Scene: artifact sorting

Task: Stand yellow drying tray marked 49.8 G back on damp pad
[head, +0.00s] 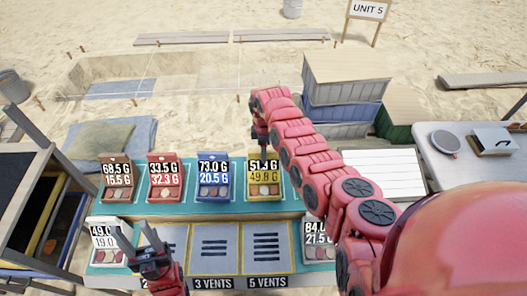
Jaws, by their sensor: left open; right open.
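The yellow drying tray (265,190) stands upright at the right end of the upper teal step. Its label reads 49.8 G below a partly hidden number beginning 51. My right gripper (260,138) is open just behind and above its top edge; contact cannot be told. My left gripper (158,240) is open and empty at the lower left, over the front row. Grey pads with dark slots, one (214,243) above the label 3 VENTS and one (265,243) above 5 VENTS, lie bare in the front row. No pad is legibly marked damp.
Red-brown trays (116,183) (165,183) and a blue tray (214,182) stand left of the yellow one. White trays stand at the front row's left (104,253) and right (316,240). Crates (340,95) stand behind. A dark rack (30,205) is at the left.

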